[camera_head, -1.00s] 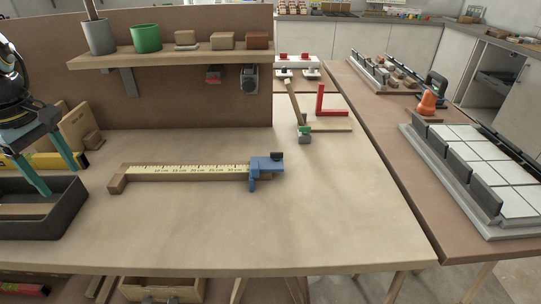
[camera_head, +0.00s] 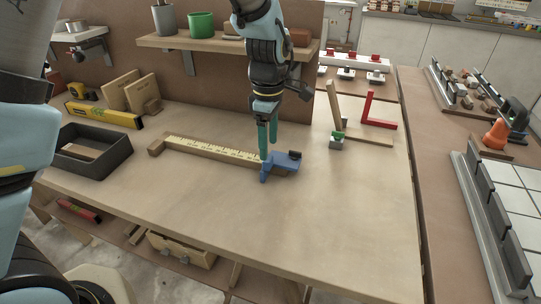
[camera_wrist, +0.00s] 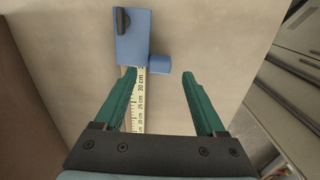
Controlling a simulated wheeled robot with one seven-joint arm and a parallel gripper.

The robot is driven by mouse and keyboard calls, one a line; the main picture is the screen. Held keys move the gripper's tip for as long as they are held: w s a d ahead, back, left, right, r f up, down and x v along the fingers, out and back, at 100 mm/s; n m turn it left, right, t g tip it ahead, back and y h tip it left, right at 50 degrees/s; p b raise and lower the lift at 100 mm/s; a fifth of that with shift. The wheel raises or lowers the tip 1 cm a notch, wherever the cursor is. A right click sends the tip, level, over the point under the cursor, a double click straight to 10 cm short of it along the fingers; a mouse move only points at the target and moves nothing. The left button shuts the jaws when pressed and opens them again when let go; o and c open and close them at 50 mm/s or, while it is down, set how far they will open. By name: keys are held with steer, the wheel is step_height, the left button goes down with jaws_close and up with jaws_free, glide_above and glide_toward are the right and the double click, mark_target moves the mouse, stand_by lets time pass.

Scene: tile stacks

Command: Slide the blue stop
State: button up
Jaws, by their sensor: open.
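The blue stop (camera_head: 283,166) sits at the right end of a wooden ruler bar (camera_head: 210,150) with a yellow centimetre scale, lying on the workbench. It has a dark knob on top and a small block jutting from its side. My gripper (camera_head: 267,157) points down over the stop's left part, where the scale meets it. In the wrist view the open green fingers (camera_wrist: 160,76) straddle the scale, with the stop (camera_wrist: 131,42) beyond the tips and its jutting block between or just past them. I cannot tell whether a finger touches the stop.
A dark tray (camera_head: 118,158) lies at the bench's left, with a yellow level (camera_head: 104,115) behind it. A shelf (camera_head: 170,42) overhangs the back. The bench front is clear.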

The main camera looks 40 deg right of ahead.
mark_target(282, 165)
steer(key=shift+w+a+f+p, duration=0.1)
steer(key=shift+f+p, duration=0.35)
steer(key=shift+f, duration=2.25)
steer(key=shift+c, duration=0.4)
jaws_close()
